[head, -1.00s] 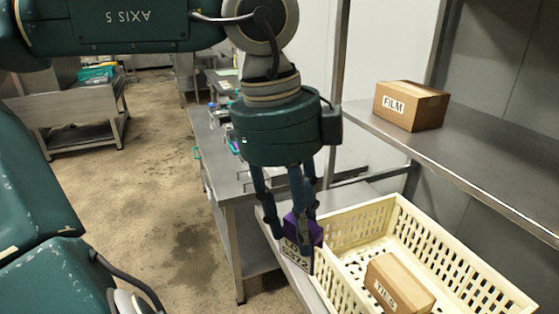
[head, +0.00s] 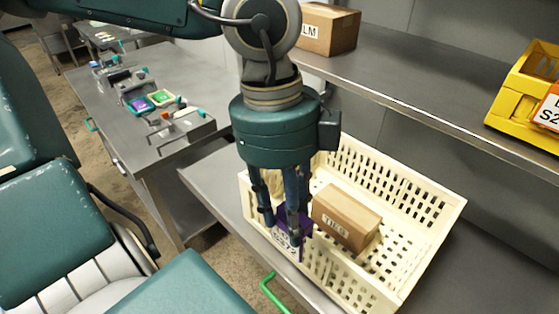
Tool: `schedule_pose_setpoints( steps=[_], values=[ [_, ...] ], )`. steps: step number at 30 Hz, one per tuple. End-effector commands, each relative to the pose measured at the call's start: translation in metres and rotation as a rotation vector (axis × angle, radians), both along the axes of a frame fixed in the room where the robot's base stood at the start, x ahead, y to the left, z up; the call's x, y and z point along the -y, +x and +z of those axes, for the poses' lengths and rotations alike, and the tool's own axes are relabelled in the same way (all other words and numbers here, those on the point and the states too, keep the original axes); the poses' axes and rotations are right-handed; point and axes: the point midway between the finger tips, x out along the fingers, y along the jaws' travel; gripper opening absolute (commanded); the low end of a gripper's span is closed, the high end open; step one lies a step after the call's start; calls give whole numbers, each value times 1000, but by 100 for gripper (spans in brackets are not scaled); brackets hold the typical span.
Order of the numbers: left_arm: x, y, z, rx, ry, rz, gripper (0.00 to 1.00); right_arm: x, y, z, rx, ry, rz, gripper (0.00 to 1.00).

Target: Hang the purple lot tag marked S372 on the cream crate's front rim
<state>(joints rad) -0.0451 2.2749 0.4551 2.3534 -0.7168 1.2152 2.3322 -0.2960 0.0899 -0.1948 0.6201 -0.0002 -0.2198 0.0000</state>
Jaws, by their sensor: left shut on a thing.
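The purple lot tag (head: 307,224) has a white face marked S372, partly covered by fingers. My left gripper (head: 288,236) points down and is shut on the tag. The cream crate (head: 348,277) is a slotted plastic basket on a steel bench. The tag and fingertips overlap the crate's near, front wall in the head view. The fingers hide that part of the rim, so I cannot tell whether the tag touches it. My right gripper is not in view.
A brown carton marked TIES (head: 345,217) lies inside the crate. On the shelf above stand a carton marked FILM (head: 328,32) and a yellow bin (head: 520,98). A side table (head: 95,92) at left holds small coloured items. A green handle (head: 271,291) shows by the bench's front edge.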

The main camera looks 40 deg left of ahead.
Motion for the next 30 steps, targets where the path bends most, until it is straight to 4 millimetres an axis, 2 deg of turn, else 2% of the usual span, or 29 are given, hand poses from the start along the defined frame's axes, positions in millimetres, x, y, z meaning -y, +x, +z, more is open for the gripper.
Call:
schedule_pose_setpoints(
  steps=[14, 22, 24, 30],
  values=[
    [3, 33, -20, -1, 0, 0, 11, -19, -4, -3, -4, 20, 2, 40],
    [4, 52, -29, 0, -1, 1, 11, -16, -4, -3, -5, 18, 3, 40],
    [4, 53, -36, 2, 1, -1, 11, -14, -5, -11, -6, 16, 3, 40],
    [4, 52, -40, 0, 2, 0, 11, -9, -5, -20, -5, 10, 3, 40]
  ],
)
